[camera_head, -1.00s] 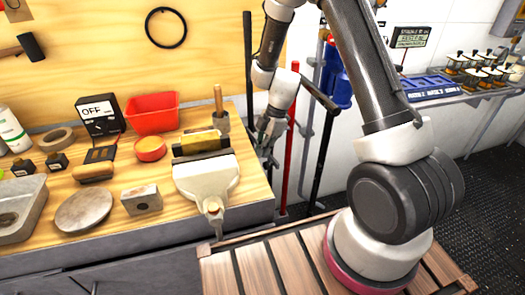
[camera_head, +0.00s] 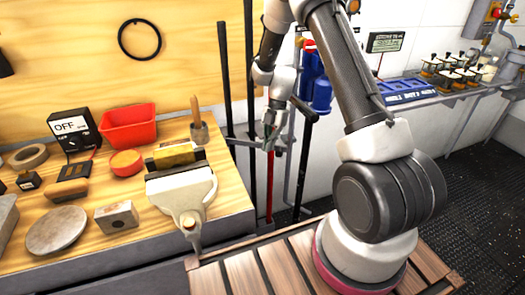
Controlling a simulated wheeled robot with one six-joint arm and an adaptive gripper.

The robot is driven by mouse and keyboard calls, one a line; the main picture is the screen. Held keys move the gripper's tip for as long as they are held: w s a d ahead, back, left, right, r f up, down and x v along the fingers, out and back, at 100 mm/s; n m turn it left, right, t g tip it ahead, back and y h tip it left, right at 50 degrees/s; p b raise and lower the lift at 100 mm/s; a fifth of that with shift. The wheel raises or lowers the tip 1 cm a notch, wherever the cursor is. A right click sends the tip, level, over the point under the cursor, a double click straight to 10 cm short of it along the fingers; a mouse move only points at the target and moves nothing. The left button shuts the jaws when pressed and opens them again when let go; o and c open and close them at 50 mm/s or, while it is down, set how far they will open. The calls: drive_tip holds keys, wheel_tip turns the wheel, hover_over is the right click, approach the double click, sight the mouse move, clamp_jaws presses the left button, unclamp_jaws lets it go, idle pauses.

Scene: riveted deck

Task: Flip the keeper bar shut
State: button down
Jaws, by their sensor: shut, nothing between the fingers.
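My gripper (camera_head: 269,138) is shut and empty, pointing down beside the workbench's right end. It is in front of a rack of upright rods on the wall and covers part of a red rod (camera_head: 269,188). A grey rack bar (camera_head: 243,143) runs behind my gripper. I cannot tell whether my fingers touch anything.
The workbench (camera_head: 222,190) at left holds a vise (camera_head: 182,192), a red bin (camera_head: 130,126), an OFF-marked meter (camera_head: 74,130) and a round stone (camera_head: 56,231). Black rods (camera_head: 250,60) stand behind the bench end. A shelf with blue trays (camera_head: 405,90) is at right.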

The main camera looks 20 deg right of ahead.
drive_tip(key=shift+w+d, duration=0.7)
drive_tip(key=shift+w, duration=0.25)
drive_tip(key=shift+w+d, duration=0.65)
drive_tip(key=shift+w, duration=0.25)
